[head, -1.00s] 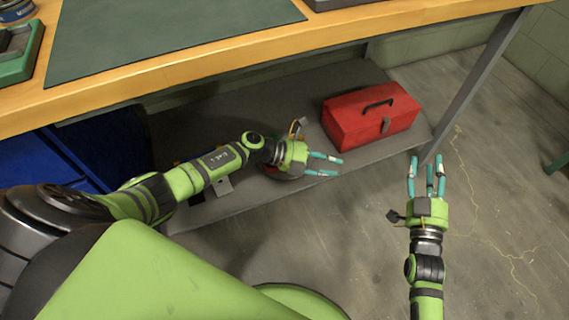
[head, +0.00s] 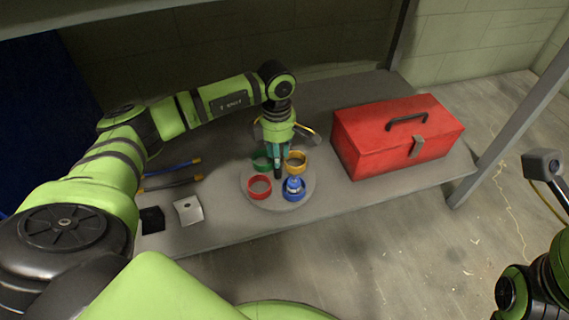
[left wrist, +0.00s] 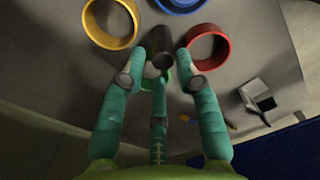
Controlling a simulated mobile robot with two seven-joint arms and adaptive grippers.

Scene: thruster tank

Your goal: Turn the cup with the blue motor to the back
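A round grey turntable (head: 248,193) lies on the lower shelf with a red cup (head: 259,187), green cup (head: 261,163), yellow cup (head: 297,163) and blue cup (head: 298,196) around a dark centre post (head: 278,172). A blue motor (head: 293,184) stands in the blue cup, at the front right. My left gripper (head: 277,156) points down at the back of the turntable. In the left wrist view its fingers (left wrist: 162,65) are spread, with the post (left wrist: 160,46) between them; I cannot tell if they touch it. The green cup is mostly hidden there. My right gripper is outside the frames.
A red toolbox (head: 400,138) stands right of the turntable. Left of it lie cable-like pieces (head: 172,183), a pale plate (head: 188,210) and a black piece (head: 152,219). A table leg (head: 515,115) rises at the right. The shelf front is fairly clear.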

